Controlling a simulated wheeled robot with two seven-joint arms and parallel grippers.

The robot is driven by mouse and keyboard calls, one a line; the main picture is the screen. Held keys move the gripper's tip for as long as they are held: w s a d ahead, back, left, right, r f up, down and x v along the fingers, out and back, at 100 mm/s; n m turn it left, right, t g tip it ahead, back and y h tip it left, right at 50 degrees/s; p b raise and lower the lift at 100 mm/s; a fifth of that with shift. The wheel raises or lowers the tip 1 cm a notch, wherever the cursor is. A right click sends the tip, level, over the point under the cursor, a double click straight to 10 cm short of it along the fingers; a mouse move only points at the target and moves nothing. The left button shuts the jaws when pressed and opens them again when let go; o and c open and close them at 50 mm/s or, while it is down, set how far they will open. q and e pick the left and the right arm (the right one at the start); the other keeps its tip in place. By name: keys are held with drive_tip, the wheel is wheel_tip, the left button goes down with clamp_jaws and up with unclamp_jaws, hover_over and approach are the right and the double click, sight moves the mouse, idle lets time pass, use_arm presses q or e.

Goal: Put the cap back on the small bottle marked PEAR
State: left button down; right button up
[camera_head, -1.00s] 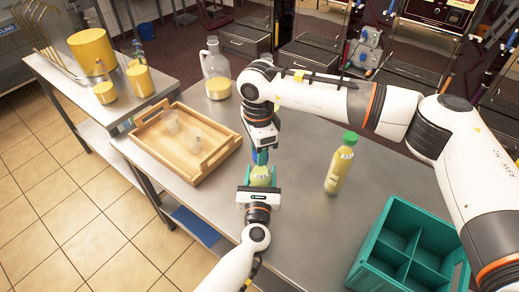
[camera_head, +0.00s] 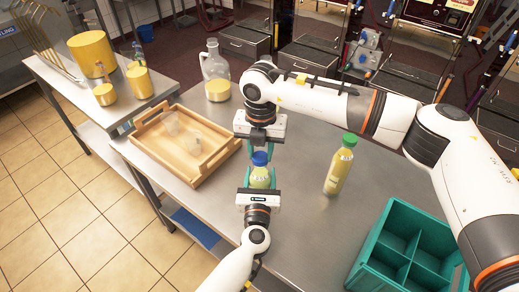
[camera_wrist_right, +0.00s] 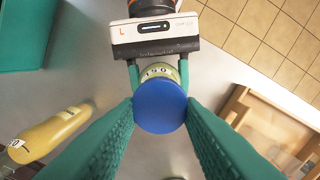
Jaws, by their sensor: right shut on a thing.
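A small bottle of yellow liquid (camera_head: 260,178) stands upright between the fingers of my left gripper (camera_head: 260,180), which is shut on it. A blue cap (camera_head: 260,158) is at the top of the bottle, in line with its neck. In the right wrist view the cap (camera_wrist_right: 160,106) covers most of the bottle's top, and the label behind it is only partly visible. My right gripper (camera_head: 261,154) reaches down from above with its teal fingers on both sides of the cap, shut on it. I cannot tell how tightly the cap is seated.
A green-capped yellow bottle (camera_head: 340,165) stands to the right. A teal divided crate (camera_head: 366,262) is at the front right. A wooden tray (camera_head: 207,174) with clear items is on the left, with a glass jug (camera_head: 215,72) behind it. Bare table lies around the bottle.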

drive_tip(key=m, duration=0.4)
drive_tip(key=shift+d, duration=0.1)
drive_tip(key=m, duration=1)
drive_tip(key=shift+s+d, duration=0.1)
drive_tip(key=shift+s, duration=0.05)
drive_tip(key=o, duration=1)
drive_tip(key=shift+r, duration=0.1)
wheel_tip(320, 180, up, 12)
drive_tip(key=shift+f, duration=0.1)
use_arm(q)
drive_tip(key=shift+c, duration=2.2)
unclamp_jaws()
